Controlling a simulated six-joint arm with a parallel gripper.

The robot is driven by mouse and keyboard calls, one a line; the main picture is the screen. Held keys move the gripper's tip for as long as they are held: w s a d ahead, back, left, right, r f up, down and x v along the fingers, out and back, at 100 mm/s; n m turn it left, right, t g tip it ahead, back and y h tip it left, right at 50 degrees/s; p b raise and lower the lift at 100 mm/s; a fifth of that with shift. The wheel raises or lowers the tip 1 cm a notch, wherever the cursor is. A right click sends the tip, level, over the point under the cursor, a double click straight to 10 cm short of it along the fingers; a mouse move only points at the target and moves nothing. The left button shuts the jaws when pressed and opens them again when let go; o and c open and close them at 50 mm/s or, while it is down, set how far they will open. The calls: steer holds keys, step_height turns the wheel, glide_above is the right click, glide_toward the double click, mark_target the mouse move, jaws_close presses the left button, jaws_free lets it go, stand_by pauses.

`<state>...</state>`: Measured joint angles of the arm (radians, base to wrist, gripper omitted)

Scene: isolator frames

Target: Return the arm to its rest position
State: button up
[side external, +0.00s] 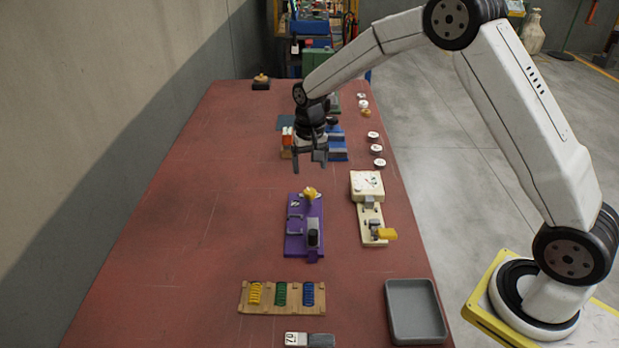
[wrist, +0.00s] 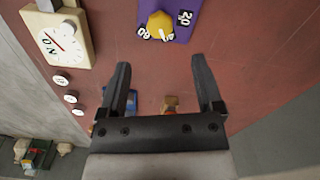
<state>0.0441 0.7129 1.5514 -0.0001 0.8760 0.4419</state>
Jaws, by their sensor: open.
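My gripper (side external: 311,160) hangs above the red table in the side external view, around the middle of its length. It is open and nothing shows between its fingers. In the wrist view my gripper (wrist: 163,85) shows two dark fingers spread apart. The purple isolator (side external: 304,228) with a yellow knob lies on the table, nearer the camera than the gripper. Part of it shows at the top of the wrist view (wrist: 180,12). The cream isolator (side external: 368,186) with a dial and a yellow handle lies to its right. Its dial also shows in the wrist view (wrist: 58,42).
Blue blocks (side external: 337,143) stand behind my gripper and are partly hidden by it. Several white round discs (side external: 373,135) line the right edge. A wooden spring holder (side external: 282,298) and a grey tray (side external: 398,327) lie at the near end. The table's left side (side external: 190,220) is clear.

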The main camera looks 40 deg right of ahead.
steer(key=shift+s, duration=0.15)
steer(key=shift+s+a+r, duration=0.15)
steer(key=shift+s+r, duration=0.2)
steer(key=shift+s, duration=0.25)
steer(key=s+n+t, duration=0.1)
steer(key=s+n, duration=0.1)
steer(key=s, duration=0.5)
steer(key=s+a+r+n, duration=0.1)
steer(key=s, duration=0.6)
steer(key=s+a+r+n+t, duration=0.1)
steer(key=s+n, duration=0.1)
steer(key=s, duration=0.5)
steer(key=shift+s+n+t, duration=0.25)
steer(key=shift+n+t, duration=0.05)
